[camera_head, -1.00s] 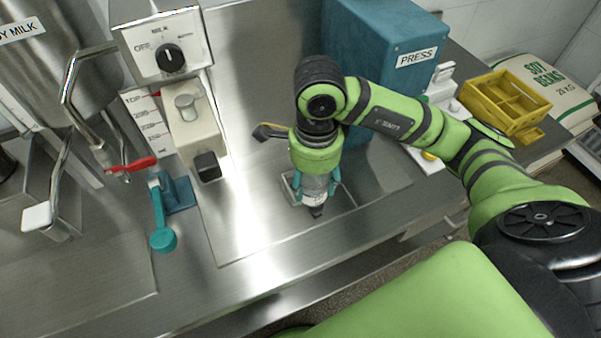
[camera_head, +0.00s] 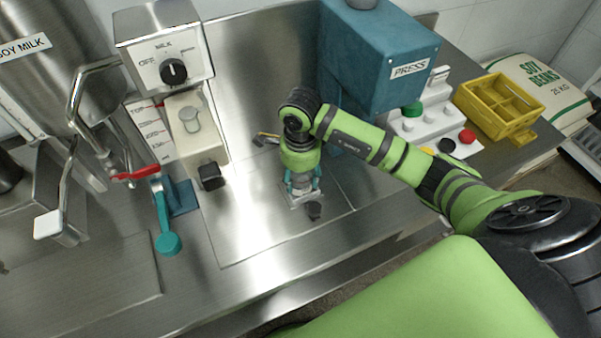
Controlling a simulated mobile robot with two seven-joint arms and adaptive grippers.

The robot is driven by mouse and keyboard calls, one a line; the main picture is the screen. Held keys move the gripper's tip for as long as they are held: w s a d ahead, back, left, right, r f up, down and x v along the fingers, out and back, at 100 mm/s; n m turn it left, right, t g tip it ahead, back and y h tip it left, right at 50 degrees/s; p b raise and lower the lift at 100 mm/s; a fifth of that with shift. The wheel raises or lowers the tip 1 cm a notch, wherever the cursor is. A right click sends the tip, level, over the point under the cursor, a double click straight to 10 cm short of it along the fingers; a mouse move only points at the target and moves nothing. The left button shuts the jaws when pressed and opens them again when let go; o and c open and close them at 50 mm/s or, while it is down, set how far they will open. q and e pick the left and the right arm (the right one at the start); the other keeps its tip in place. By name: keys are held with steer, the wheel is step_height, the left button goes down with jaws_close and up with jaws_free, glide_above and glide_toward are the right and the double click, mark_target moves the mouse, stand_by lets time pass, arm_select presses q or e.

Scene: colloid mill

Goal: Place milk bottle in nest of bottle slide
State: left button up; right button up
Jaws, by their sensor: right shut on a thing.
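My right gripper (camera_head: 302,186) comes down from above onto the steel counter, its two teal fingers shut on a pale, greyish milk bottle (camera_head: 303,181). The gripper hides most of the bottle, which looks upright. A small light metal plate with a dark knob (camera_head: 314,211) in front lies right below the fingers and looks like the bottle slide. The gripper hides its nest, so I cannot tell whether the bottle rests in it. My left gripper is not in view.
A teal press (camera_head: 385,55) and a white panel with coloured buttons (camera_head: 432,130) stand to the right. A milk dispenser with a dial (camera_head: 174,71) and a red-handled tap (camera_head: 138,172) stand to the left. The front counter is clear.

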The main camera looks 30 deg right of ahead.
steer(key=shift+f, duration=0.15)
steer(key=o, duration=0.9)
steer(key=shift+c, duration=0.2)
steer(key=shift+r, duration=0.45)
step_height(320, 180, up, 11)
steer(key=p, duration=0.7)
steer(key=shift+r, duration=0.2)
